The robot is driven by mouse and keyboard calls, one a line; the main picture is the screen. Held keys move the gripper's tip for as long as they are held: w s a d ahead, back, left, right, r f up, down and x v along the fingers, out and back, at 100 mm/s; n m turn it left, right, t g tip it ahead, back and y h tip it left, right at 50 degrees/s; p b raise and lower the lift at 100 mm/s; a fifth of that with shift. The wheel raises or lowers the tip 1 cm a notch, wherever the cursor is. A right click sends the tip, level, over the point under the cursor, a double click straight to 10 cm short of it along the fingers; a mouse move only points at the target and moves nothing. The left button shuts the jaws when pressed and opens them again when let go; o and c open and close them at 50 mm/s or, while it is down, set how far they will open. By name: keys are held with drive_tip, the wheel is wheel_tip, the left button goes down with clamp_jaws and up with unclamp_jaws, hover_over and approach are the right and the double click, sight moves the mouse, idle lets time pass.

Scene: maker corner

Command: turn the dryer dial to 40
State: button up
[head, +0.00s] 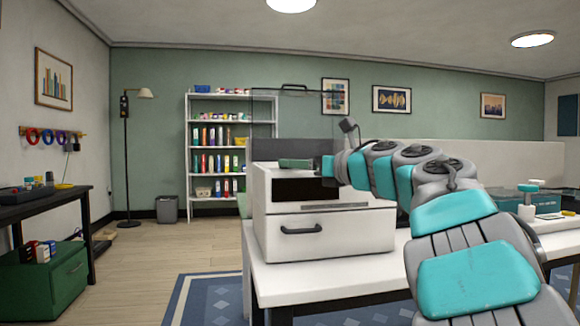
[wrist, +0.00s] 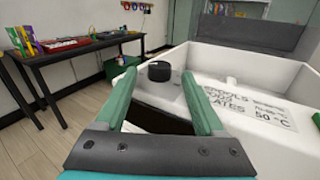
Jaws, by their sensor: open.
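The dryer (head: 275,215) is a white box on a white table, with a dark front opening and a dark handle below it. It also shows in the wrist view (wrist: 240,75), where its top carries a printed label (wrist: 245,105) with "50 °C" readable. The dial (wrist: 159,71) is a small round black knob near the dryer's edge; its setting cannot be read. My gripper (wrist: 158,77) is open, with its two green fingers on either side of the dial in the picture. I cannot tell whether they touch it. In the head view my gripper (head: 297,163) is above the dryer.
A dark workbench (wrist: 75,50) with tools stands at the left; a green cabinet (head: 45,282) is below it. A shelf unit (head: 189,150) with colourful items is at the back. A clear raised panel (head: 290,115) stands behind the dryer. Floor left of the table is free.

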drive_tip(key=v, duration=0.3)
drive_tip(key=shift+s+d, duration=0.1)
drive_tip(key=shift+r, duration=0.1)
